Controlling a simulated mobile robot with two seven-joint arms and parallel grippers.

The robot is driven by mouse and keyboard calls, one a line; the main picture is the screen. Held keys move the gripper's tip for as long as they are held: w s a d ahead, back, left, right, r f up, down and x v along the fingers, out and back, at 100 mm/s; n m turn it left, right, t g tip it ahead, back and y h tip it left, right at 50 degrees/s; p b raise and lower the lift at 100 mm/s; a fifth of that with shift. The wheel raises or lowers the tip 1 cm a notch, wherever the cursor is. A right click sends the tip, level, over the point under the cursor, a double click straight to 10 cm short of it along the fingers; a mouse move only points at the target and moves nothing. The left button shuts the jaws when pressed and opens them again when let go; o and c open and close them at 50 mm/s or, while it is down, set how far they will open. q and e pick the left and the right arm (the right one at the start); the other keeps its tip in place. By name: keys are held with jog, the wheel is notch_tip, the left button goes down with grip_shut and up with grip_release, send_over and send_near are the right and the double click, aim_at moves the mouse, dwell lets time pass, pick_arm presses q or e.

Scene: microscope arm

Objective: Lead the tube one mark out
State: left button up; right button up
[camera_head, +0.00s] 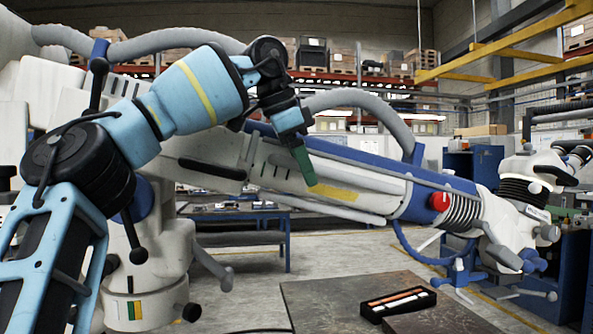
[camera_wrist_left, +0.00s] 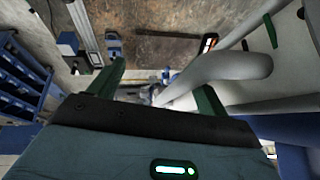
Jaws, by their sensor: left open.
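A long white stand arm with blue parts (camera_head: 373,187) slopes down to the right. It bears a yellow mark (camera_head: 333,192), a red knob (camera_head: 440,201) and a ribbed bellows (camera_head: 464,213); a white microscope head (camera_head: 525,205) is at its right end. A grey hose (camera_head: 360,100) arches above it. My left gripper (camera_head: 304,166) has green fingers, in front of the arm's middle in the head view; contact cannot be told. In the left wrist view the gripper (camera_wrist_left: 160,92) is open, fingers apart, with a pale rounded tube (camera_wrist_left: 215,76) beyond and beside the right finger. My right gripper is not in view.
A dark brown tabletop (camera_head: 325,300) is below, with a black tray (camera_head: 398,304) holding pale and orange items. A blue workbench (camera_head: 240,217) stands behind. A blue handle (camera_head: 412,157) and a blue cable (camera_head: 415,252) stick out along the stand arm. Floor shows between.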

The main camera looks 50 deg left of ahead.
pick_arm(q)
jog(key=o, duration=0.5)
jog(key=shift+s+d+f, duration=0.1)
jog(key=shift+s+f, duration=0.05)
jog(key=shift+s, duration=1.2)
jog(key=shift+c, duration=0.2)
